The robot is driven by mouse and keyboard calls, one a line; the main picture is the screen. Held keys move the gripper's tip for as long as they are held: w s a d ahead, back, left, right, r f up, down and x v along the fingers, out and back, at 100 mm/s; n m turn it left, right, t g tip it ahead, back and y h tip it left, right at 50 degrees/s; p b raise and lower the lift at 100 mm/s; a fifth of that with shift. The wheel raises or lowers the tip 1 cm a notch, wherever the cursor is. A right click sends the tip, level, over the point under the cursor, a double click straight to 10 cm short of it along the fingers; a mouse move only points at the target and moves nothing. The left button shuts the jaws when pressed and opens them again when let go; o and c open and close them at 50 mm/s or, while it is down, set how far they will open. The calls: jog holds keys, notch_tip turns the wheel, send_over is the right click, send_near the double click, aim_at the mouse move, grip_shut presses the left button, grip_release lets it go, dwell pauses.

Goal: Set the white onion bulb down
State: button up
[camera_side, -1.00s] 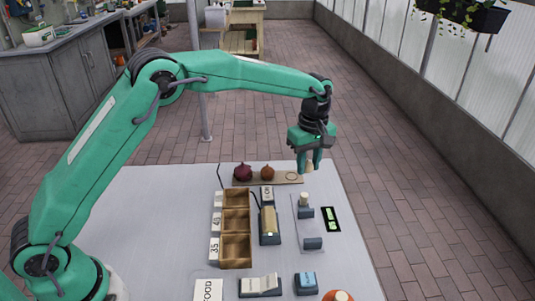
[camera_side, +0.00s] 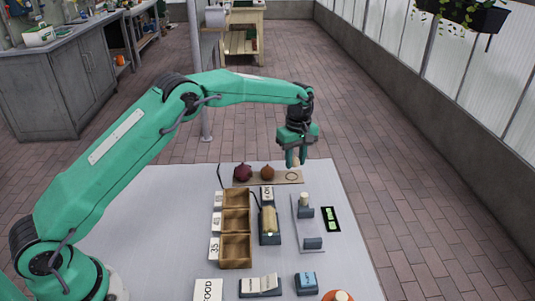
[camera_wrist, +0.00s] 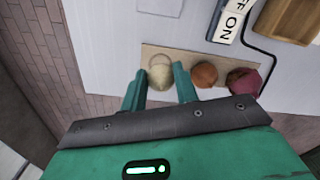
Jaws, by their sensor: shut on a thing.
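The white onion bulb (camera_wrist: 160,72) is pale cream and sits between the two fingertips of my gripper (camera_wrist: 160,88) in the wrist view. My gripper (camera_side: 295,160) is shut on it, just above or at the right end of the wooden board (camera_side: 283,181). In the side view the fingers hide most of the bulb. A dark ring marked on the board (camera_side: 292,177) shows just below the fingertips. I cannot tell whether the bulb touches the board.
A red onion (camera_side: 243,173) and a brown onion (camera_side: 267,172) sit on the board to the left. The table's right back corner is clear.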

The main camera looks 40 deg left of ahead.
aim_at(293, 177)
jog(key=shift+w+a+f, duration=0.45)
jog(key=shift+a, duration=0.15)
jog(key=shift+f, duration=2.05)
jog(key=shift+f, duration=0.1)
jog(key=o, duration=0.9)
jog(key=shift+o, duration=0.2)
notch_tip(293, 177, up, 12)
jog(key=shift+w+r, duration=0.1)
